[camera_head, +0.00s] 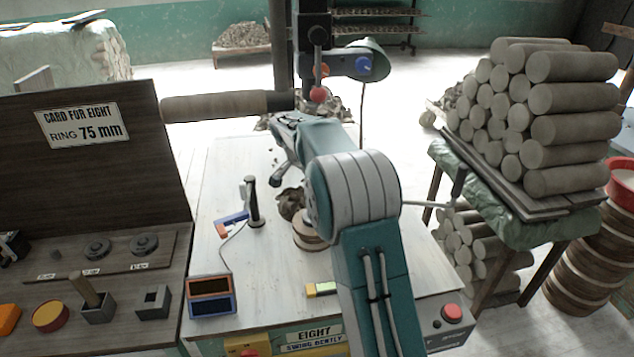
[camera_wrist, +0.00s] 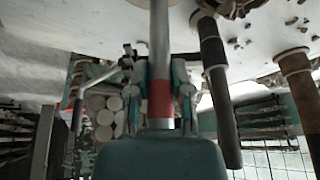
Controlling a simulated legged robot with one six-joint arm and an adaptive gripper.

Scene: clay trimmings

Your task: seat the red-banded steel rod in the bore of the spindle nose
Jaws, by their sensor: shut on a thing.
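The steel rod (camera_wrist: 159,40) with its red band (camera_wrist: 160,98) shows in the wrist view, running up to the top edge of the picture. My gripper (camera_wrist: 160,78) is shut on the rod at or near the band, with a finger on each side. The rod's far end is cut off by the frame. In the head view my own arm hides the grasp, and I cannot pick out the rod there. I cannot make out the spindle nose or its bore with certainty in either view.
A black post (camera_head: 252,203) stands on the pale worktable (camera_head: 222,165), near an orange-and-blue tool (camera_head: 231,223). A two-window display box (camera_head: 211,297) is at the front left. A lever with a dark handle (camera_head: 458,187) juts out right. Stacked clay logs (camera_head: 572,98) stand further right.

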